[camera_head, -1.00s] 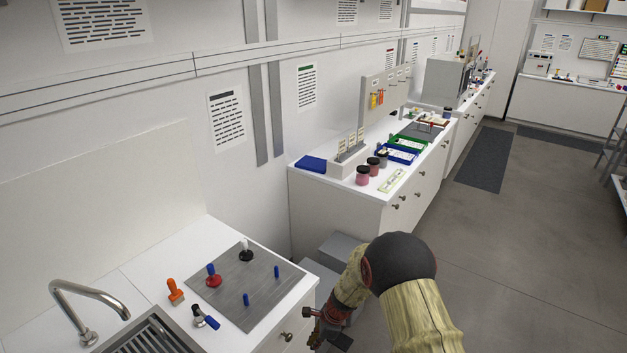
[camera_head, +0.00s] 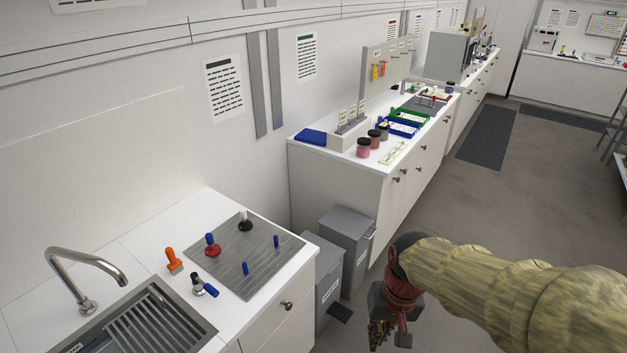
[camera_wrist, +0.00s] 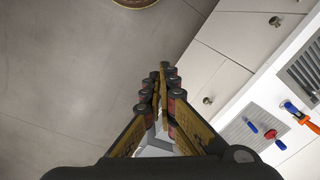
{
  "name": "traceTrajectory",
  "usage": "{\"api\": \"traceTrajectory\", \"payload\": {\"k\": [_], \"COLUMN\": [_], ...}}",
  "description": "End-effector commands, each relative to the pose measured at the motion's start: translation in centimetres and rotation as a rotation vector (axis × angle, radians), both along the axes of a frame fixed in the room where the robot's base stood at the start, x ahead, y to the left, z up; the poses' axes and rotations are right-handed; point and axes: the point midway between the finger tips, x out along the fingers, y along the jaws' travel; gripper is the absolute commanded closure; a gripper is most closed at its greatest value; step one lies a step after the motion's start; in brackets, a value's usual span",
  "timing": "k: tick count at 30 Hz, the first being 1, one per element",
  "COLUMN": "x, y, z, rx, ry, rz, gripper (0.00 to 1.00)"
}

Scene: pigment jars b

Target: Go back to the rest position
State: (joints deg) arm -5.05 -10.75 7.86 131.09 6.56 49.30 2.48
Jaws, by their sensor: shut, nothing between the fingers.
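My gripper shows in the wrist view (camera_wrist: 162,72) with its two fingers together and nothing between them. In the head view my gripper (camera_head: 383,335) hangs low over the floor, to the right of the sink counter and the grey bins, clear of both. My arm comes in from the right edge and bends down to it. Its fingertips are hard to make out in the head view.
The sink counter (camera_head: 150,240) holds a grey plate (camera_head: 225,262) with red, black and blue pegs, and an orange-handled tool (camera_head: 174,262). Two grey bins (camera_head: 345,240) stand beside it. A farther counter (camera_head: 330,185) carries jars (camera_head: 363,148) and trays. Floor at right is open.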

Motion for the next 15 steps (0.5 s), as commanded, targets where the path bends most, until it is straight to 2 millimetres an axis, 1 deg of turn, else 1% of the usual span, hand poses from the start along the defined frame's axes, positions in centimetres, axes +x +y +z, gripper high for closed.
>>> {"api": "traceTrajectory", "payload": {"k": [1, 3, 9, 12, 15], "x": [-1.1, -2.6, -6.1, -7.2, -7.8], "y": [-0.7, -1.7, -3.9, -4.6, -4.9], "z": [0.8, 1.8, 4.4, 5.6, 6.9], "rx": [-0.013, -0.033, -0.082, -0.093, -0.093], "ry": [-0.035, -0.077, -0.218, -0.299, -0.372], "rz": [0.021, 0.049, 0.058, 0.046, 0.03], "gripper": [1.0, 1.0, 1.0, 1.0, 1.0]}}
